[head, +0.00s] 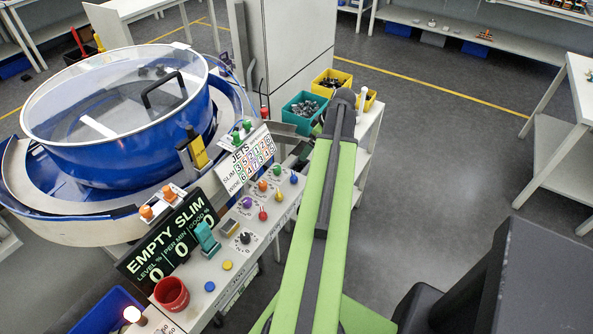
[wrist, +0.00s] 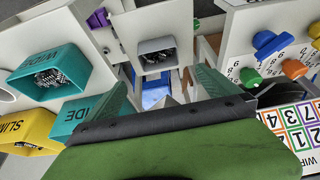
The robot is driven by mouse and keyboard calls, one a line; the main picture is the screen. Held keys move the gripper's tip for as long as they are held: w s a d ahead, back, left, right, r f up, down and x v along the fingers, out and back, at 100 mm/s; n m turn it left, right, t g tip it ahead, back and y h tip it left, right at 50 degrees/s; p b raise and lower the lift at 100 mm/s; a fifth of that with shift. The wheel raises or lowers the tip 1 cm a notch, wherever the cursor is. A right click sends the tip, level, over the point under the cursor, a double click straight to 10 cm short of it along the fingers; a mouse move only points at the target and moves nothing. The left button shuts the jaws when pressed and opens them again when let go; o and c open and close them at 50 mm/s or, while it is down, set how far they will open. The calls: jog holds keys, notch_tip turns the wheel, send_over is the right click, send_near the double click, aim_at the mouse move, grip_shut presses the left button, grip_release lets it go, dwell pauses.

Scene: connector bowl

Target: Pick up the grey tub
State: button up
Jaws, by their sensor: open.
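The grey tub (wrist: 158,60) shows in the wrist view at upper centre, with small dark pieces inside, against a white surface. It lies ahead of my gripper (wrist: 166,92), whose two green fingers stand apart with nothing held between them. The tub is beyond the fingertips and not touched by them. In the head view my green arm reaches away toward the small white stand, and I cannot make out the grey tub or the fingers there.
A teal tub (wrist: 48,72) and a yellow tub (wrist: 28,130) lie left of my gripper. The head view shows a teal tub (head: 303,108) and a yellow tub (head: 331,83) near the arm's far end.

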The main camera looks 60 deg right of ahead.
jog(key=b, duration=1.1)
send_near(298, 167)
jog(key=a, duration=0.1)
jog(key=s+a, duration=0.1)
jog(key=a, duration=0.1)
jog(key=shift+a+f, duration=0.2)
jog(key=shift+a, duration=0.05)
jog(key=shift+w+f, duration=0.1)
jog(key=shift+f, duration=0.05)
jog(key=b+x, duration=0.4)
jog(key=x, duration=0.1)
jog(key=shift+w+b, duration=0.2)
jog(key=shift+b, duration=0.1)
jog(key=shift+c, duration=0.3)
jog(key=c, duration=1.1)
